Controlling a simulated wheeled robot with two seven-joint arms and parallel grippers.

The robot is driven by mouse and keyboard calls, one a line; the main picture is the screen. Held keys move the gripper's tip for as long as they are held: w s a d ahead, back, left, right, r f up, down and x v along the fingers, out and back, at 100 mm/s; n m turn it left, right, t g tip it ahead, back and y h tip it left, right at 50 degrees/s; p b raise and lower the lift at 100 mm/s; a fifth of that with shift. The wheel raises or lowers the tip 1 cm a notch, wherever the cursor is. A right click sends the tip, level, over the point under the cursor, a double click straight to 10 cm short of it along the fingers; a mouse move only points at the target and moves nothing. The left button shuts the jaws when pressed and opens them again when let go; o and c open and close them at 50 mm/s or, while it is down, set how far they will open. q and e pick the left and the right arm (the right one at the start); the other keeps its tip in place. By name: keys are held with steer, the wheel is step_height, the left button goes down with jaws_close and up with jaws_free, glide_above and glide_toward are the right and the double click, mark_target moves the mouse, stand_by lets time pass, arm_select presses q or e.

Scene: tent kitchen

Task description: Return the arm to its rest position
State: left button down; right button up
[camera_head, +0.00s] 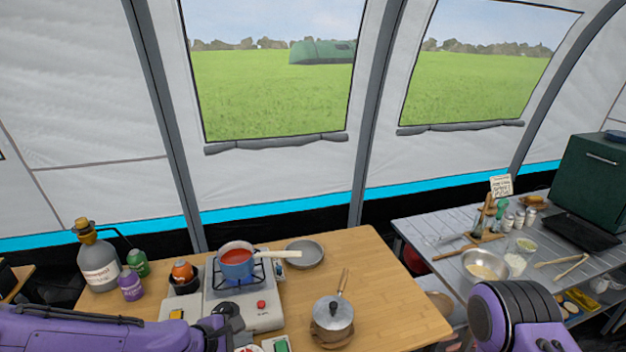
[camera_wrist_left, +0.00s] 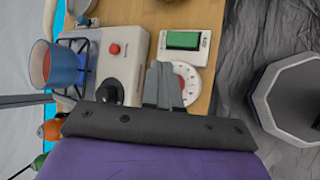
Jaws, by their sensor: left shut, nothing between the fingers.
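My left arm reaches in from the lower left in the head view, purple with a dark end. My left gripper (camera_head: 232,334) is at the front edge of the stove. In the left wrist view its grey fingers (camera_wrist_left: 164,82) are together and empty, over a round white dial with a red centre (camera_wrist_left: 190,76). My right arm shows at the lower right as a purple and black link; its gripper is out of view.
The camp stove (camera_head: 265,318) holds a blue pot (camera_head: 237,265) of red contents over a lit burner. A lidded pan (camera_head: 333,314) stands to the right on the wooden table (camera_head: 385,285). A large bottle (camera_head: 98,262) stands at left. A metal bowl (camera_head: 468,270) sits on the grey table.

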arm_select(q)
steer(key=shift+m+g+y, duration=0.6)
steer(key=shift+m+y, duration=0.1)
steer(key=shift+y, duration=0.1)
steer(key=s+f, duration=0.1)
steer(key=f, duration=0.1)
steer(key=s+f, duration=0.1)
steer(key=f, duration=0.1)
steer(key=s+f, duration=0.1)
steer(key=f, duration=0.1)
steer(key=shift+a+f, duration=0.15)
steer(key=shift+a, duration=0.15)
steer(key=s+a+f+m+g+y, duration=0.1)
steer(key=s+a+f+m+y, duration=0.45)
steer(key=s, duration=0.65)
steer(key=s+a+f+m+g+y, duration=0.2)
steer(key=s+a+f+m, duration=0.55)
steer(key=s, duration=0.55)
step_height(320, 180, down, 8)
steer(key=a+n+b, duration=0.1)
steer(key=n+b, duration=0.1)
steer(key=b, duration=0.5)
steer(key=shift+w+r, duration=0.2)
steer(key=shift+w, duration=0.05)
arm_select(e)
step_height(320, 180, down, 7)
steer(key=shift+w, duration=0.2)
